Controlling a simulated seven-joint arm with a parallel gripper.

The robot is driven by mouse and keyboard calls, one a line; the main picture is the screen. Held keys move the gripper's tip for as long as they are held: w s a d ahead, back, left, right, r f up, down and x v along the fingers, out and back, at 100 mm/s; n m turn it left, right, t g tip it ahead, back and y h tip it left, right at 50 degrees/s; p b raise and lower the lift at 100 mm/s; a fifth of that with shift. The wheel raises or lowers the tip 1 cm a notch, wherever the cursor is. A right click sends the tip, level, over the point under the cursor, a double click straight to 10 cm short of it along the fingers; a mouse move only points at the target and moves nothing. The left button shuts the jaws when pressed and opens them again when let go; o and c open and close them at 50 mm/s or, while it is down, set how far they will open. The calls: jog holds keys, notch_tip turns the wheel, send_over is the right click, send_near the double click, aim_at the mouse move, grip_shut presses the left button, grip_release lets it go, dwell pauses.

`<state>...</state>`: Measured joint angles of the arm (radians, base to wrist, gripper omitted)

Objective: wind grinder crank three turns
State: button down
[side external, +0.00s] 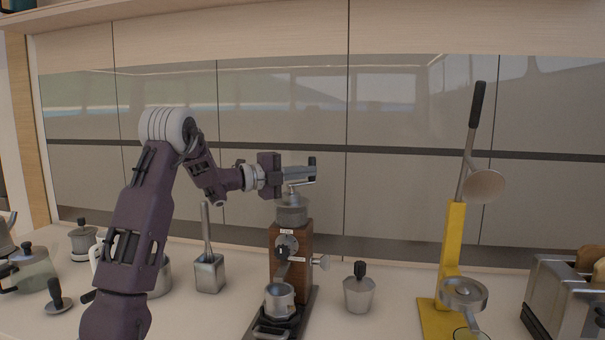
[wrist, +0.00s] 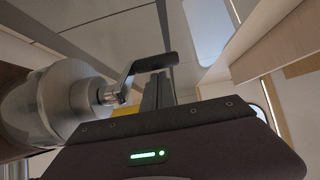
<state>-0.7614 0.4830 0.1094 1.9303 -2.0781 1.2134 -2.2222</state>
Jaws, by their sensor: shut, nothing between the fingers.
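The grinder (side external: 291,248) is a brown wooden body with a grey metal hopper on top, standing on a dark base. Its crank (side external: 300,184) is a bent metal arm above the hopper, with an upright black knob (side external: 312,162) at its right end. In the wrist view the crank arm (wrist: 123,77) rises from the hopper (wrist: 62,100) to the black knob (wrist: 155,63). My gripper (side external: 313,173) is level above the hopper, pointing right. Its fingers (wrist: 158,85) are shut and empty, with their tips close by the knob; I cannot tell whether they touch it.
A metal cup (side external: 280,298) sits at the grinder's front. A small lidded pot (side external: 359,292) stands to its right and a square metal container (side external: 208,273) to its left. A yellow stand (side external: 450,245) and a toaster (side external: 562,295) are farther right. Wall panels stand behind.

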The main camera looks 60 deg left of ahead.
jog(key=shift+a, duration=0.45)
dwell(0.8)
dwell(0.5)
jog(key=s+d, duration=0.6)
jog(key=s, duration=0.4)
jog(key=s+a+m+h, duration=0.1)
jog(key=s+a+h, duration=0.1)
jog(key=a, duration=0.3)
jog(key=x, duration=0.3)
jog(key=a+x, duration=0.1)
jog(key=x, duration=0.3)
jog(key=a+x, duration=0.1)
jog(key=x, duration=0.3)
jog(key=shift+w+a+f, duration=0.2)
jog(key=shift+a, duration=0.05)
jog(key=shift+w+a, duration=0.25)
jog(key=shift+a, duration=0.3)
